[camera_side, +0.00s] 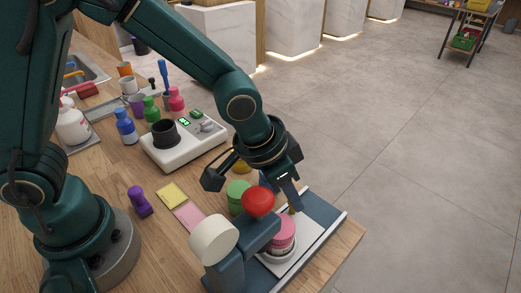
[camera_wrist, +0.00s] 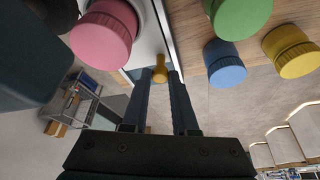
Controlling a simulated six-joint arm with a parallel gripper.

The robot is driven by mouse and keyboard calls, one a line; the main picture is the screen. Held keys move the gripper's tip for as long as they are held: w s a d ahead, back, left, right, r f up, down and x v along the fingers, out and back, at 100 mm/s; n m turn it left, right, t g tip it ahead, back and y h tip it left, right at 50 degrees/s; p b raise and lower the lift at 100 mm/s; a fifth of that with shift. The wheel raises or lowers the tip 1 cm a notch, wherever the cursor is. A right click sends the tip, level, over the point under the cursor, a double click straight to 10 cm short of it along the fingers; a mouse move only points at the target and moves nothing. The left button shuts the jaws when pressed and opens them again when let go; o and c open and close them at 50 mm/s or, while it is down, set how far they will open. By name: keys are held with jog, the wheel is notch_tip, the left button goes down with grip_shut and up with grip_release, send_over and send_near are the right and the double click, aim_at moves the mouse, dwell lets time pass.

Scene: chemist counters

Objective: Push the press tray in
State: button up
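The press (camera_side: 228,257) stands at the counter's front, with a red ball knob (camera_side: 258,201) on top and a cream round part at its side. Its pale tray (camera_side: 305,238) lies at its foot and carries a pink-lidded white jar (camera_side: 281,232), which also shows in the wrist view (camera_wrist: 103,35). A small brass knob (camera_wrist: 160,73) stands on the tray's edge. My gripper (camera_wrist: 160,76) is at this knob, its two fingers apart on either side of it. In the side view my gripper (camera_side: 291,206) reaches down to the knob; whether the fingers touch it is unclear.
Green (camera_wrist: 240,12), blue (camera_wrist: 225,66) and yellow (camera_wrist: 291,51) lidded jars stand close beside the tray. A white device (camera_side: 183,143) with a black cup, coloured bottles and pink and yellow pads lie farther back. The counter edge is just beyond the tray.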

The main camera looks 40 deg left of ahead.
jog(key=o, duration=0.4)
jog(key=shift+r, duration=0.1)
jog(key=shift+v, duration=2.5)
jog(key=shift+o, duration=0.2)
